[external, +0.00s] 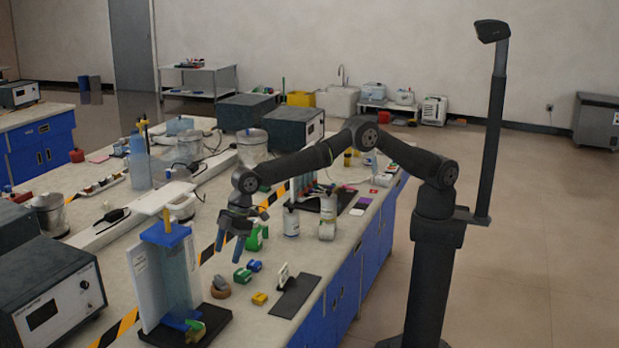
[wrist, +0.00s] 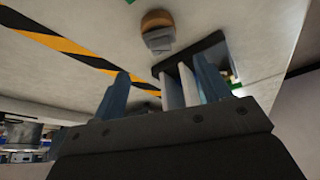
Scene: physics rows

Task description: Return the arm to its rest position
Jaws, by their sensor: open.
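My gripper (external: 235,240) hangs over the lab bench (external: 335,215), fingers pointing down, at the end of my outstretched arm. In the wrist view my gripper (wrist: 160,92) shows two blue-grey fingers spread apart. White upright plates (wrist: 182,86) on a dark base appear between or behind the fingers near the right one; I cannot tell how far away they are. In the external view nothing is seen held in the fingers. A green object (external: 257,237) stands just right of the fingers.
A blue-topped clear apparatus (external: 176,275) stands left of my gripper. Green and blue blocks (external: 243,275), a tape roll (external: 220,288), a yellow block (external: 259,298) and a dark mat (external: 296,296) lie in front. Floor right of the bench is clear.

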